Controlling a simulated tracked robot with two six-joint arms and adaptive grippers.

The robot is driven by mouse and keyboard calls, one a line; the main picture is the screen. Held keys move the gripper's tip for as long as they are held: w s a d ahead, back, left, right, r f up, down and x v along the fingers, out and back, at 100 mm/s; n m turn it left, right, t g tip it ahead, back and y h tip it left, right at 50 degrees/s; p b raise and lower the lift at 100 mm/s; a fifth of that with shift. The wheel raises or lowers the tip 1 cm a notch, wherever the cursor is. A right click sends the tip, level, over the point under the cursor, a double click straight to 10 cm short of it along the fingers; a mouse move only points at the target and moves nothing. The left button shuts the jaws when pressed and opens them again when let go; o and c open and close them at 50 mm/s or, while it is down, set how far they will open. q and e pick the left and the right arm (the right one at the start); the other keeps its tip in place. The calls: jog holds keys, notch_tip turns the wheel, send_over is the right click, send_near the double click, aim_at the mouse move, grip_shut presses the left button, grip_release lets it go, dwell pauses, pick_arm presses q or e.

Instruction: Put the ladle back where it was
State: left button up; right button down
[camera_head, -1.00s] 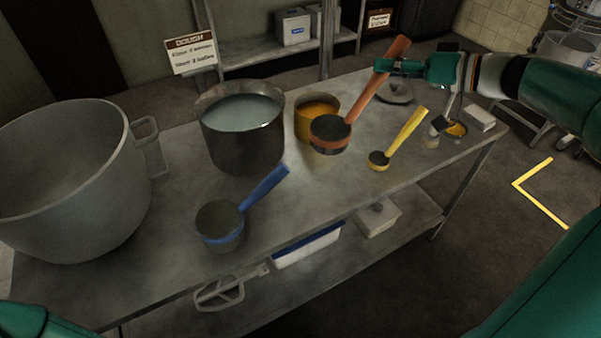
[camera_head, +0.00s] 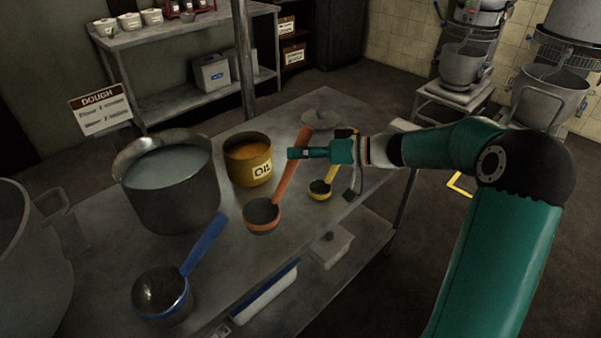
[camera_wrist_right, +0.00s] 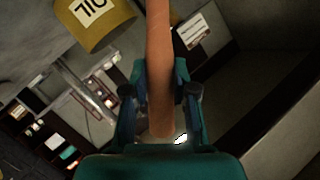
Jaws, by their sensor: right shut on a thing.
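The orange ladle (camera_head: 262,214) is in the head view, in front of and a little right of the yellow oil pot (camera_head: 246,170). Its bowl is at the lower left and its handle rises to the upper right. My right gripper (camera_head: 298,153) is shut on the upper handle, coming from the right. The right wrist view shows the handle (camera_wrist_right: 160,60) between the fingers (camera_wrist_right: 160,75). I cannot tell whether the bowl touches the table (camera_head: 262,262). My left gripper is out of view.
A blue ladle (camera_head: 161,293) lies at the front left, and a small yellow ladle (camera_head: 320,190) is right of the orange one. A pot of whitish liquid (camera_head: 172,195) stands left of the oil pot. Table is bare between the blue and orange ladles.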

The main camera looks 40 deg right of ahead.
jog(key=shift+f+b, duration=0.45)
jog(key=shift+f, duration=1.8)
jog(key=c, duration=0.9)
grip_release()
jog(key=shift+f, duration=0.1)
jog(key=v, duration=1.2)
jog(key=shift+p, duration=0.3)
